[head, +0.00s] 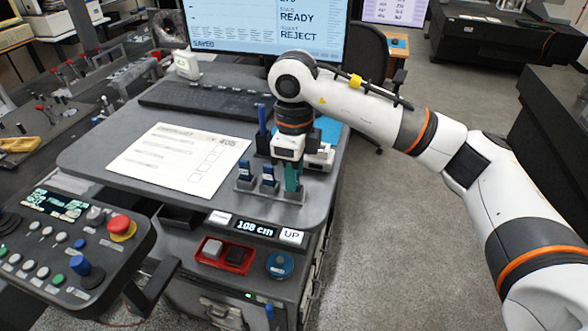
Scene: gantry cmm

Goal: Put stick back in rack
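A small grey rack (259,191) stands near the front right of the grey desk. A teal stick (292,179) is upright at the rack's right-hand slot. My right gripper (289,164) points down over that slot and appears shut on the teal stick's upper part, hiding its top. The stick's lower end meets the slot in the picture; how deep it sits cannot be told. My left gripper is out of view.
A paper sheet (180,158) lies left of the rack, with a keyboard (207,101) and monitor (265,25) behind. A blue pen-like object (262,119) and a white device (320,155) are close to my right gripper. A control panel (75,240) is at front left.

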